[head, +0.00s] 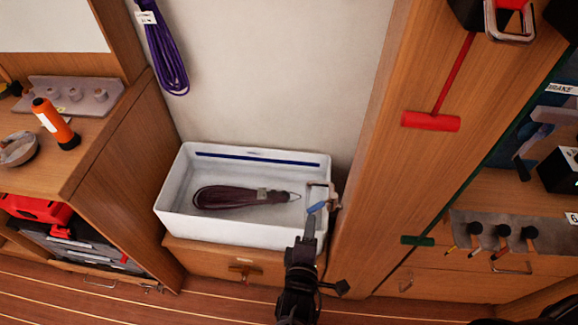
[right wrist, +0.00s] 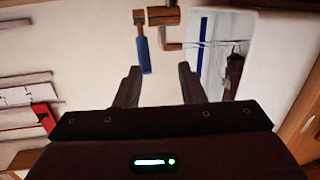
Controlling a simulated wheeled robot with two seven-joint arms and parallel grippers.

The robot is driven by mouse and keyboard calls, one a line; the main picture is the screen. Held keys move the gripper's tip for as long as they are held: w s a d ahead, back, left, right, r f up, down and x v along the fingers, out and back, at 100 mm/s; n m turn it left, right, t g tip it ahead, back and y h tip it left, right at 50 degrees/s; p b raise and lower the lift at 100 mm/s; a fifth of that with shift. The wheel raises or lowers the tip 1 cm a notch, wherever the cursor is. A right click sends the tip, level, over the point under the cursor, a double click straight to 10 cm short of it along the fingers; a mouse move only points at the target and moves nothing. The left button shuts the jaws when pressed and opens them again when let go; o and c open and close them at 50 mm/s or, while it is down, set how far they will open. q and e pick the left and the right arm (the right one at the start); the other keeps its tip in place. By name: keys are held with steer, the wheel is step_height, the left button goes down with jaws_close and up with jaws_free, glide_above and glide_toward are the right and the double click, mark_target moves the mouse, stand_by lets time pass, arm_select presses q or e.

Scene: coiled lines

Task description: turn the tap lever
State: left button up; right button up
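The tap (head: 333,197) stands at the right end of the white basin (head: 225,232), with a blue lever (head: 317,207). In the right wrist view the brown tap body (right wrist: 163,16) is at the top, with the blue lever (right wrist: 144,55) pointing down from it. My right gripper (head: 309,222) is just in front of the lever in the head view. In the right wrist view its fingers (right wrist: 158,74) are apart with nothing gripped. The lever's end shows between the fingertips, nearer the left one; I cannot tell whether they touch. My left gripper is out of view.
A dark purple coiled line (head: 240,197) lies in the basin, left of the tap. Another purple coil (head: 168,55) hangs on the wall above. A wooden panel (head: 375,150) rises close to the right of the tap. An orange torch (head: 54,122) stands on the left counter.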

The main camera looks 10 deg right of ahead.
mark_target(321, 204)
steer(key=shift+w+r+n+h, duration=0.15)
steer(key=shift+w+r, duration=0.05)
steer(key=shift+r, duration=0.25)
steer(key=shift+w+r+n+h, duration=0.15)
steer(key=shift+r, duration=0.25)
steer(key=x, duration=0.7)
steer(key=shift+t, duration=0.3)
jaws_close()
